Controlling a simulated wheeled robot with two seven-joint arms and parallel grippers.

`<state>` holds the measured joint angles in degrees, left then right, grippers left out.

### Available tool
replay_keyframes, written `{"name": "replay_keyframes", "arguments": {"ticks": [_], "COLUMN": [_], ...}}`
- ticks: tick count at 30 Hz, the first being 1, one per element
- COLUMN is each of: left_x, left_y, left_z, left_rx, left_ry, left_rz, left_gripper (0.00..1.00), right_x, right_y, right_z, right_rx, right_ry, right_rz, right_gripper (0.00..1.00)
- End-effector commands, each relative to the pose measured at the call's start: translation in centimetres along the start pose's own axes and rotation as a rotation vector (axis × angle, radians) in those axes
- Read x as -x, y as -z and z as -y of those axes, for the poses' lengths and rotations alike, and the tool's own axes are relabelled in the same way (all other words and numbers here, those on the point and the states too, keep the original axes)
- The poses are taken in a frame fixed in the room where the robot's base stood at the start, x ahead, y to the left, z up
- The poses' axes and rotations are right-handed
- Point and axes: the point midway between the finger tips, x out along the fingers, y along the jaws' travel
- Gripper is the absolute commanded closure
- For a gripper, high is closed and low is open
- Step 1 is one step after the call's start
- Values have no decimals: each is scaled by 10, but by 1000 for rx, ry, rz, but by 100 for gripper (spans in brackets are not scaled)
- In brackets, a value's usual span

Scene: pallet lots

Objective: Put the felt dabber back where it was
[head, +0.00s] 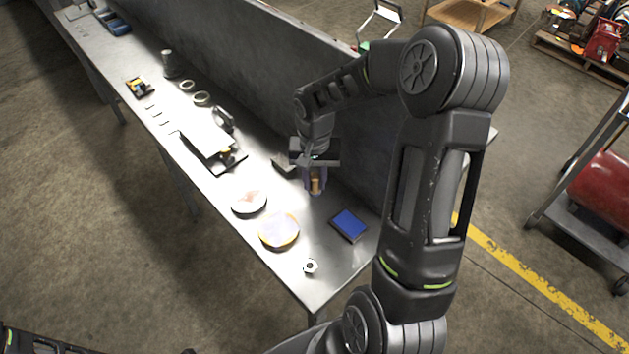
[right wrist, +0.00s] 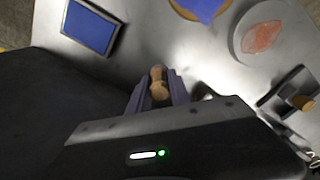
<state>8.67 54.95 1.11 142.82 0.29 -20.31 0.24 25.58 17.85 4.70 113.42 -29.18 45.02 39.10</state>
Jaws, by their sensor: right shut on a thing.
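The felt dabber (head: 317,185) shows as a small pale wooden handle between the fingers of my right gripper (head: 314,180), over the right part of the steel bench (head: 328,272). In the right wrist view the dabber (right wrist: 158,82) has a rounded wooden body, and the two purple-grey fingers (right wrist: 157,92) are shut on its sides. Its felt end is not clear, and I cannot tell whether it touches the bench. My left gripper is out of view; only a dark bit of my arm shows at the lower left.
A blue pad (head: 348,224) lies right of the gripper. Two round discs, one with a reddish patch (head: 249,202) and one purple-topped (head: 279,231), and a hex nut (head: 310,267) lie in front. A dark plate (head: 234,163) with a wooden knob lies left. A grey wall (head: 262,62) runs behind.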

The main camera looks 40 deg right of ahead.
Motion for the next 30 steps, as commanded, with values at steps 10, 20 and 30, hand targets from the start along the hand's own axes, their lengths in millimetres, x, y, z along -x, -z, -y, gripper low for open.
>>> {"name": "replay_keyframes", "arguments": {"ticks": [10,20,30], "left_x": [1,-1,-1], "left_y": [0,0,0], "left_z": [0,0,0], "left_rx": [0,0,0], "left_ry": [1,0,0], "left_rz": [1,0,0], "left_gripper": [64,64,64], "right_x": [-11,-14,-13], "right_y": [0,0,0], "right_z": [0,0,0], "right_rx": [0,0,0], "right_ry": [1,1,1], "right_rz": [-1,0,0], "right_gripper": [100,61,54]}}
